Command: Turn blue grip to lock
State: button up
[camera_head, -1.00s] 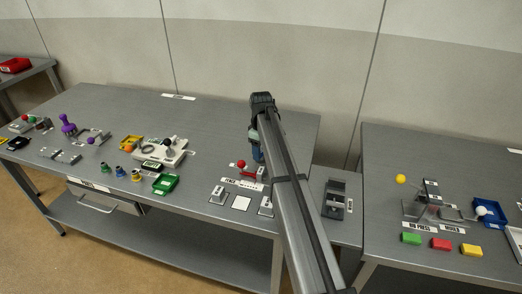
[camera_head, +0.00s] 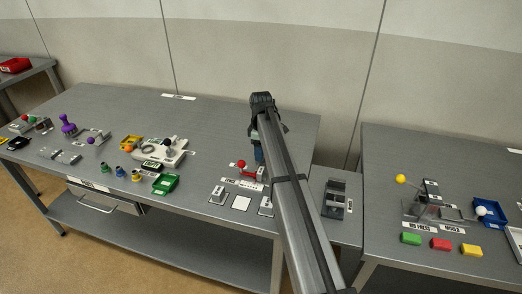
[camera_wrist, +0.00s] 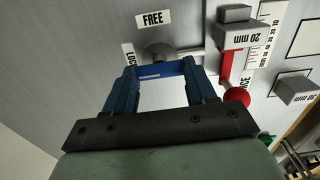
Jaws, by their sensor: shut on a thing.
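The blue grip (camera_wrist: 160,70) shows in the wrist view as a blue bar between the two blue fingers of my gripper (camera_wrist: 163,76). My gripper is shut on it. A round grey hub (camera_wrist: 158,50) lies just beyond the grip, with a pale metal bar running to the right from it. A FREE label (camera_wrist: 153,18) is beyond the hub, and a LOCK label (camera_wrist: 129,56), partly covered, is left of it. In the head view my gripper (camera_head: 259,155) is low over the table's right part, and my arm hides the grip there.
A red lever with a red ball (camera_wrist: 236,97) is close to the right of my gripper in the wrist view. In the head view, a white device (camera_head: 165,152) stands further left; the table's back is mostly clear.

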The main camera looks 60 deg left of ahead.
jog(key=o, duration=1)
jog(key=shift+o, duration=0.2)
notch_tip(320, 180, up, 14)
jog(key=shift+f, duration=0.1)
dwell(0.3)
